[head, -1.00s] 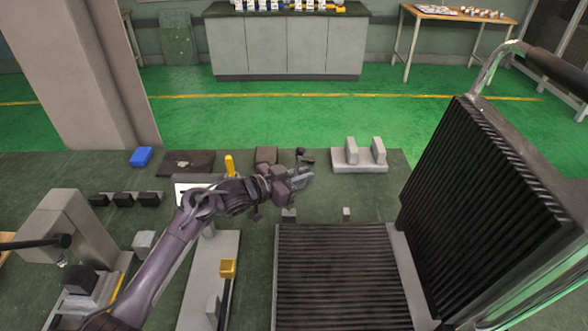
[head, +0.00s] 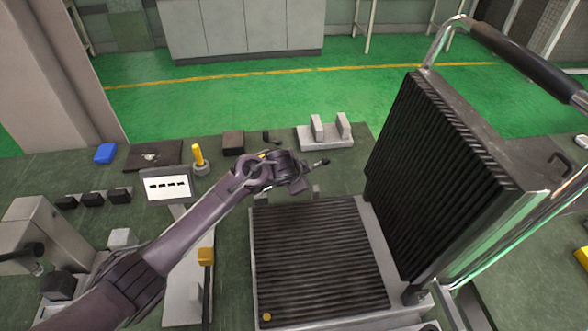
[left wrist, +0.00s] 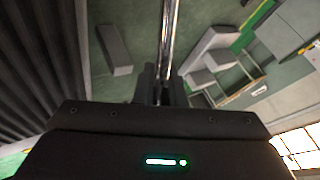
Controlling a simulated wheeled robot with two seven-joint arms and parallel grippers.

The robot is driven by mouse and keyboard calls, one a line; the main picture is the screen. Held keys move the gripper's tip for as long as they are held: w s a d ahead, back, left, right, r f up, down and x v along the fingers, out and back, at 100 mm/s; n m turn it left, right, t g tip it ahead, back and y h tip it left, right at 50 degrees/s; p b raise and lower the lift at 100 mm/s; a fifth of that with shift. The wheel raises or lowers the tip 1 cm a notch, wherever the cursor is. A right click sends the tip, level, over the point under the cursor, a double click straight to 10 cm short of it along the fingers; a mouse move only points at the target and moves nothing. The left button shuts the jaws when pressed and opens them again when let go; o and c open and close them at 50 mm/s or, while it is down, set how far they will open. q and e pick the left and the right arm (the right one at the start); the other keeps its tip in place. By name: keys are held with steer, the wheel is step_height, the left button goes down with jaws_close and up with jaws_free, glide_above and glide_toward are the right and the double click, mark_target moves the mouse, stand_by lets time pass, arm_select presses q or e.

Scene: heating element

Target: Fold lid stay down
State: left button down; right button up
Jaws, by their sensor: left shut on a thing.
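My left gripper (head: 304,184) is above the back edge of the lower ribbed plate (head: 315,255). In the left wrist view its fingers (left wrist: 163,90) are shut on a thin shiny metal rod (left wrist: 168,45), which looks like the lid stay and runs away from the fingers. In the head view the arm mostly hides the rod, and a small dark knob (head: 323,162) shows just beyond the gripper. The ribbed lid (head: 440,180) stands raised and tilted at the right of the lower plate. My right gripper is not in view.
A grey fixture with two upright blocks (head: 325,139) stands behind the gripper. A yellow-handled tool (head: 198,156), a white display (head: 167,186) and a blue block (head: 105,153) are to the left. A black-gripped metal handle (head: 525,60) rises above the lid.

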arm_select(q)
steer(key=shift+w+d+f+m+g+y+b, duration=0.15)
steer(key=shift+f+y+b, duration=0.2)
steer(key=shift+f+y, duration=0.2)
steer(key=shift+s+d+f+m+g+y+b, duration=0.1)
steer(key=shift+d+f+m+g+y+b, duration=0.1)
steer(key=shift+f+y+b, duration=0.4)
steer(key=shift+w+d+f+m+g+y+b, duration=0.15)
steer(key=shift+f+y, duration=0.2)
steer(key=shift+f, duration=0.35)
steer(key=shift+s, duration=0.15)
steer(key=c, duration=1.5)
jaws_free()
steer(key=shift+f, duration=0.1)
steer(key=v, duration=0.7)
steer(key=shift+s+r, duration=0.2)
steer(key=shift+r, duration=0.15)
